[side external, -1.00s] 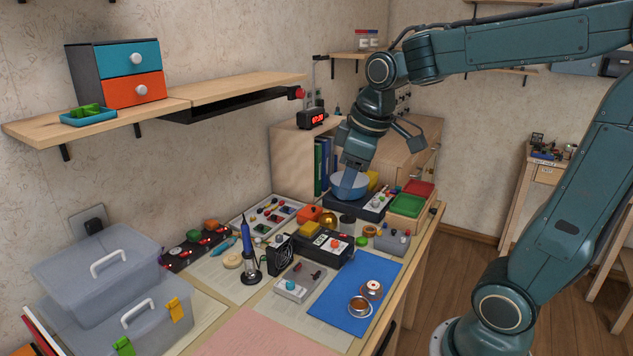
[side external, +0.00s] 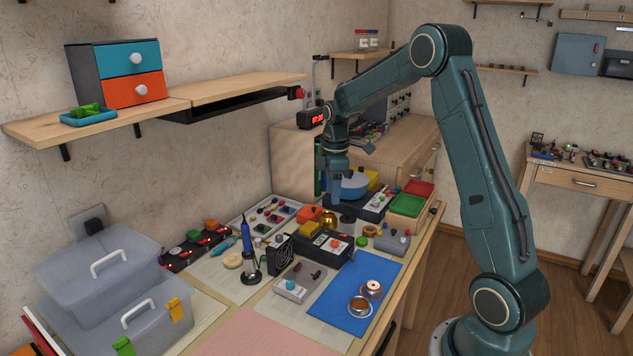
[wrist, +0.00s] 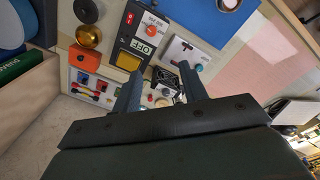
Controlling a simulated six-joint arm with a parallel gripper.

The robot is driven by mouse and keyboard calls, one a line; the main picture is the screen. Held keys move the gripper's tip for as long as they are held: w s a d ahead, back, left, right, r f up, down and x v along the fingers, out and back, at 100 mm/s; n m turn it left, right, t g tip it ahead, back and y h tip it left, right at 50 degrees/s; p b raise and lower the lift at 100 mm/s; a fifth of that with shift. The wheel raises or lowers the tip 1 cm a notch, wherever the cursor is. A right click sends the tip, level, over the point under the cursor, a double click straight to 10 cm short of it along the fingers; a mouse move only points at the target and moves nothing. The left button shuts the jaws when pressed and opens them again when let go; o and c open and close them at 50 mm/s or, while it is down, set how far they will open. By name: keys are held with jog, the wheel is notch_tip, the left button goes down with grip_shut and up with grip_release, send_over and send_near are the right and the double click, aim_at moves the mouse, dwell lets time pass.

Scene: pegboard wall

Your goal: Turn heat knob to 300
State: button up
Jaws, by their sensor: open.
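A black control box (side external: 308,251) stands on the bench, with a yellow block (side external: 311,229) on its far left part. It also shows in the wrist view (wrist: 121,50). An orange-red knob (wrist: 151,30) sits on the box's pale dial plate; it also shows in the side view (side external: 334,243). The numbers around it are too small to read surely. My gripper (side external: 335,203) points down above the bench, behind the box. In the wrist view my gripper (wrist: 161,70) is open and empty, its fingers apart from the knob.
A blue bowl (side external: 355,186) is close beside my gripper. A gold ball (side external: 328,218), a black fan (side external: 281,254) and a grey switch box (side external: 297,285) crowd around the control box. A blue mat (side external: 345,275) with copper-coloured rings lies in front.

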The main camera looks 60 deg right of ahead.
aim_at(335, 241)
jog(key=shift+n, duration=0.4)
jog(key=d+f, duration=0.2)
jog(key=f, duration=0.1)
jog(key=shift+w+d+f, duration=0.15)
jog(key=shift+w+d, duration=0.1)
jog(key=shift+d, duration=0.15)
jog(key=shift+f, duration=0.1)
notch_tip(335, 241, down, 14)
jog(key=shift+r, duration=0.25)
grip_shut()
